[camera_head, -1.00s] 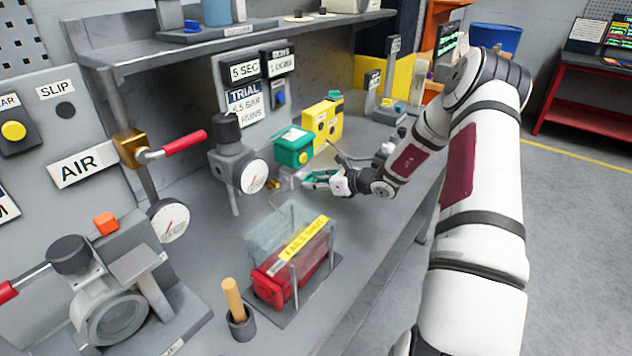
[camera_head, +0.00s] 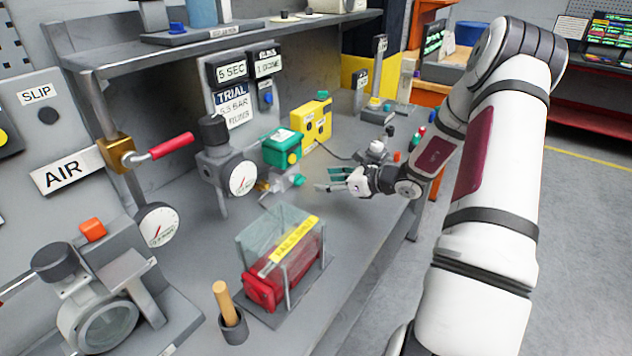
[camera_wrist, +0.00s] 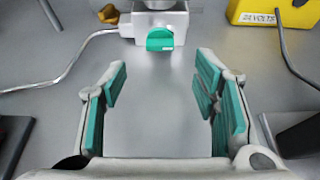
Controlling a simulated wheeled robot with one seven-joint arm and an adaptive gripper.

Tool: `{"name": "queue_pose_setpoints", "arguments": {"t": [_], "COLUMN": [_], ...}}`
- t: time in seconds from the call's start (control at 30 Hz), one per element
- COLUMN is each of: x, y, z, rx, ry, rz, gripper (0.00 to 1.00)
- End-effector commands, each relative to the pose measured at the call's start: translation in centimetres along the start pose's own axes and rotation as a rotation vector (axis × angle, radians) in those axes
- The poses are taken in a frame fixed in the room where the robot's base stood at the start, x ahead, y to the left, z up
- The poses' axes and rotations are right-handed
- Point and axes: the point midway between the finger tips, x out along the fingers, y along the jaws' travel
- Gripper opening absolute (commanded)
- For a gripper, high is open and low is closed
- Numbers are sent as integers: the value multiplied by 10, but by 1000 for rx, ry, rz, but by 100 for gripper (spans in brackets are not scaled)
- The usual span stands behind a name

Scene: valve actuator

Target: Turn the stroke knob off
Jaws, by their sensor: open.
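A small green knob (camera_wrist: 160,39) sits on a pale grey fitting (camera_wrist: 160,20) at the top centre of the wrist view. I take it for the stroke knob, but its tiny label is unreadable. In the head view this knob (camera_head: 298,180) is on the bench below the green box. My gripper (camera_head: 324,181) is just to its right, apart from it, and points toward it. In the wrist view my gripper (camera_wrist: 162,80) is open and empty, with green pads on both sides. The knob lies ahead of the gap between them, roughly centred.
A yellow box (camera_head: 312,125) and a green box (camera_head: 282,149) stand behind the fitting. A gauge (camera_head: 241,178) is to its left. The red cylinder in a clear guard (camera_head: 280,262) stands nearer the front. Thin lines run beside the fitting.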

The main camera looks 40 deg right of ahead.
Motion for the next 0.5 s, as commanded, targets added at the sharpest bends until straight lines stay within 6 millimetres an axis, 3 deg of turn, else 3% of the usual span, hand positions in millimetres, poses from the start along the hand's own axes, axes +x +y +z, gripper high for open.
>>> {"name": "queue_pose_setpoints", "arguments": {"t": [0.2,0.5], "x": [-24,-28], "y": [0,0], "z": [0,0], "rx": [1,1], "ry": [0,1], "rz": [0,0], "gripper": [55,55]}}
